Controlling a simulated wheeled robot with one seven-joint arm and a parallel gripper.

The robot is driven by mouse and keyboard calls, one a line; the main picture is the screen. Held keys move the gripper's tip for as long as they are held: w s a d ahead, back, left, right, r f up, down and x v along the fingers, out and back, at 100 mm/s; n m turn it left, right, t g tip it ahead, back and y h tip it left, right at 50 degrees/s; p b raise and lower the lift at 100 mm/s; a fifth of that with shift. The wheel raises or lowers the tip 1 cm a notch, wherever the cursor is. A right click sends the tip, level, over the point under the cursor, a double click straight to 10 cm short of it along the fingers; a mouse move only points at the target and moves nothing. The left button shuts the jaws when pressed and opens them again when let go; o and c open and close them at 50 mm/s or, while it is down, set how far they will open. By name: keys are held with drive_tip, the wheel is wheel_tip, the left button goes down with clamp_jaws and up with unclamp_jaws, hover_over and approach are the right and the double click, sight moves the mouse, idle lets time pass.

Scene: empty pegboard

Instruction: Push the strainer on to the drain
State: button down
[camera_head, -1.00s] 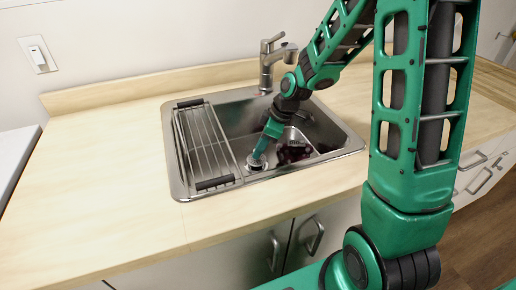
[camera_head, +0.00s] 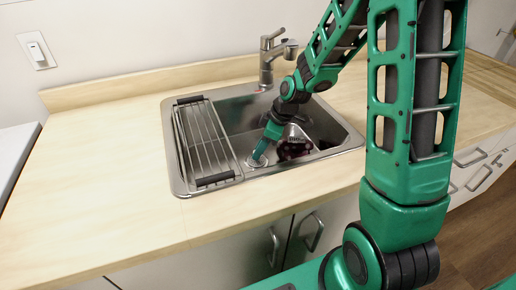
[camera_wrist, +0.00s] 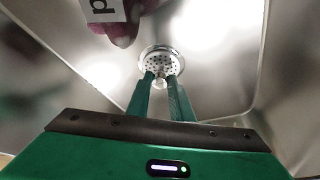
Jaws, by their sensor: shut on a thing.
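The strainer (camera_wrist: 158,60) is a round, silvery, perforated disc with a small knob. In the wrist view it lies in the sink (camera_wrist: 225,60), beyond my fingertips. My gripper (camera_wrist: 161,84) points at it, with its two green fingers shut on the knob. In the head view my gripper (camera_head: 260,155) reaches down into the sink at its near side, and the strainer (camera_head: 255,164) shows partly at the fingertips. The drain is not distinct under the strainer, and I cannot tell whether the strainer is seated in it.
A dark red object with a white label (camera_wrist: 103,10) lies in the sink close to the strainer. A wire rack (camera_head: 207,145) covers the sink's left side. The faucet (camera_head: 268,60) stands behind. The wooden counter (camera_head: 100,150) at left is clear.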

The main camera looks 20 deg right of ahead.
drive_tip(key=shift+f, duration=0.1)
drive_tip(key=c, duration=1.5)
unclamp_jaws()
drive_tip(key=v, duration=1)
drive_tip(key=shift+s+d+r, duration=0.1)
drive_tip(key=shift+d+r, duration=0.05)
drive_tip(key=shift+r, duration=0.15)
